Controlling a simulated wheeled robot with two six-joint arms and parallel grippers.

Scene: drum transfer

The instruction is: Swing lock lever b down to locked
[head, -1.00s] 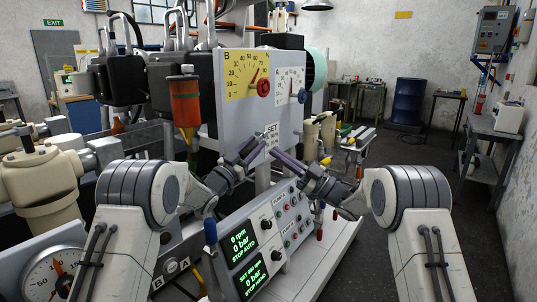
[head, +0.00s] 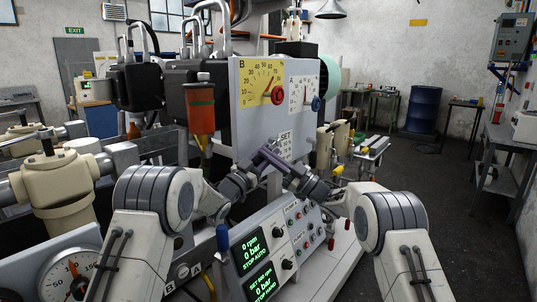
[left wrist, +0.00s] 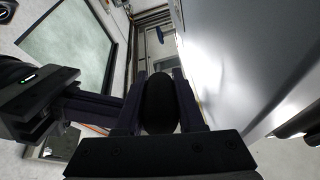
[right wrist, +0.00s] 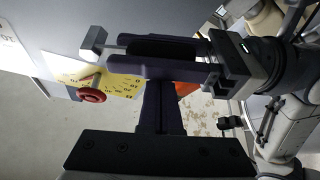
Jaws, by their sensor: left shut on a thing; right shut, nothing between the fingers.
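My left gripper (head: 257,162) is in front of the lower edge of the dial panel (head: 252,128). In the left wrist view it is shut around a black oval grip (left wrist: 160,103). In the right wrist view a thin rod runs from between the left fingers to a grey block (right wrist: 94,40) by the panel. It looks like a lever; I see no label showing whether it is lock lever b, and the fingers hide most of it. My right gripper (head: 272,155) is shut and empty, close beside the left fingers; whether they touch is unclear.
Yellow dial B (head: 258,82), with its red knob (head: 277,95), is above the grippers. A control box (head: 265,250) with green screens is below. A blue-tipped handle (head: 222,237) stands by its left edge. The floor at right (head: 450,200) is clear.

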